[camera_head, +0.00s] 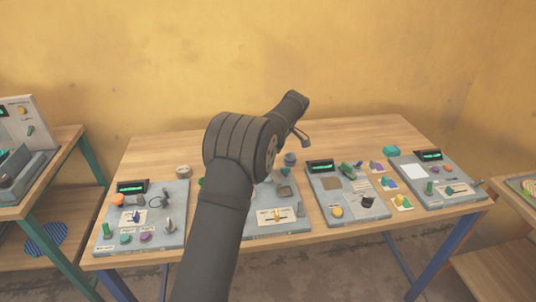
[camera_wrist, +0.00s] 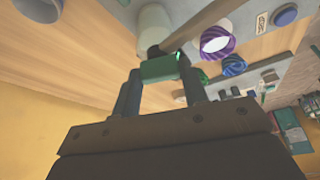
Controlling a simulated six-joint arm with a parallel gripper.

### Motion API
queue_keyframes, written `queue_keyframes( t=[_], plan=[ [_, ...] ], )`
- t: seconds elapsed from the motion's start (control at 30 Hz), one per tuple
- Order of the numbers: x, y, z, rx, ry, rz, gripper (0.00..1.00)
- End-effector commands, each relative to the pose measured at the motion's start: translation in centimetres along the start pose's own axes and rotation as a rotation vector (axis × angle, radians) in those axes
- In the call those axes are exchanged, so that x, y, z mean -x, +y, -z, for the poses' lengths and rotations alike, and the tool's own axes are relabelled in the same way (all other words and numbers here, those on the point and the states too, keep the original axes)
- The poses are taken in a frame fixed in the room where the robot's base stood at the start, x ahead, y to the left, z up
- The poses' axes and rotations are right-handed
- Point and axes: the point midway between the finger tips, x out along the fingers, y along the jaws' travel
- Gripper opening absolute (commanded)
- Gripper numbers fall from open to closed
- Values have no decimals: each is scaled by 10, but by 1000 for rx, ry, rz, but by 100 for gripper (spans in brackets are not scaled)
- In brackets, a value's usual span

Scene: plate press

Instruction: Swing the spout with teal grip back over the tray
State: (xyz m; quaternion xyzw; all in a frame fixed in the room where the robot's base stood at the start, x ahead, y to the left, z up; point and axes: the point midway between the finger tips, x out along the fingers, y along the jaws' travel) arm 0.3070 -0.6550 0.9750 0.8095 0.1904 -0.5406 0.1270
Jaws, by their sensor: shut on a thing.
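In the wrist view, my gripper (camera_wrist: 160,75) has its two fingers closed on the teal grip (camera_wrist: 161,67). The spout's bar (camera_wrist: 203,26) runs from the grip up and to the right, out of the picture. A pale cylinder (camera_wrist: 155,27) is just beyond the grip. In the head view, my gripper (camera_head: 299,134) is small and dark near the back of the second panel (camera_head: 262,229). My arm covers much of that panel, and I cannot make out the spout there. I cannot tell the tray for certain in either view.
The wrist view also shows a purple ring (camera_wrist: 215,40), a blue patterned piece (camera_wrist: 233,65) and a blue button (camera_wrist: 285,15). Other panels stand on the wooden table, at left (camera_head: 178,215), centre right (camera_head: 338,214) and right (camera_head: 421,174). Bare wood (camera_head: 350,135) lies along the table's back.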

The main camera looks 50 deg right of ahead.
Motion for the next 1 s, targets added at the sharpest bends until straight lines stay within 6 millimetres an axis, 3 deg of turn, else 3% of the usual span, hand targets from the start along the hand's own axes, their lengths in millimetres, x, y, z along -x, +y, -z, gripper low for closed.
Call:
queue_keyframes(
  t=[0.4, 1.0],
  plan=[
    [0, 2, 1, 246, 0, 101, 0],
    [0, 2, 1, 316, -1, 129, 0]
  ],
)
